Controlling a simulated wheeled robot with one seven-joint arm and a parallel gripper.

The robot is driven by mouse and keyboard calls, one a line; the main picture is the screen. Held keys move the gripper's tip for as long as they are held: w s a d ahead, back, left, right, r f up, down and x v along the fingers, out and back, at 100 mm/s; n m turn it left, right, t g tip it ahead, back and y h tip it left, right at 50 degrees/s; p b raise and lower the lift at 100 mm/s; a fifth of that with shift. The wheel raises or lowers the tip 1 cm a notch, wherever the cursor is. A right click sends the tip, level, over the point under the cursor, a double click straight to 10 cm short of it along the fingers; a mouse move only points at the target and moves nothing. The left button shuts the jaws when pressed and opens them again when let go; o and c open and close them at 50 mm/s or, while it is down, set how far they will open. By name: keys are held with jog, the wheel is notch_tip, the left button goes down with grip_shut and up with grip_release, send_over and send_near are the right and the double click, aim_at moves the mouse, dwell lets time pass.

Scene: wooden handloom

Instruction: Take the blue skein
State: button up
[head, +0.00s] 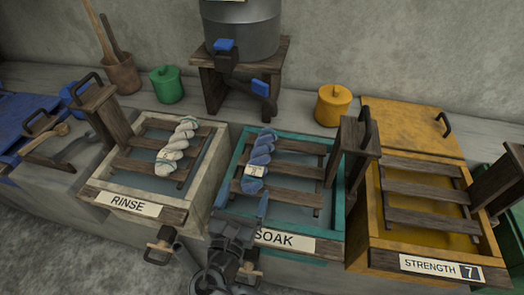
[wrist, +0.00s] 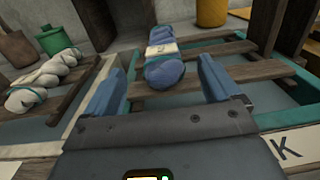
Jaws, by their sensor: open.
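The blue skein (head: 259,156) is a twisted hank with a pale paper tag, lying lengthwise on the wooden slats (head: 288,170) of the teal-rimmed SOAK vat (head: 339,207). My gripper (head: 241,204) is open and empty at the front edge of that vat, short of the skein. In the wrist view the blue skein (wrist: 164,62) shows beyond and between the two blue fingers of my gripper (wrist: 155,85). Its near end faces me, and the fingers do not touch it.
A white skein (head: 177,146) lies on the slats of the RINSE vat (head: 124,200) at left. A yellow STRENGTH vat (head: 425,262) stands at right. An upright wooden post with a dark handle (head: 357,150) stands at the SOAK vat's right edge. A metal tank (head: 241,30) stands behind.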

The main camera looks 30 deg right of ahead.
aim_at(252, 175)
jog(key=p+x, duration=0.1)
jog(key=x, duration=0.6)
jog(key=shift+d, duration=0.2)
jog(key=shift+c, duration=0.4)
jog(key=c, duration=1.1)
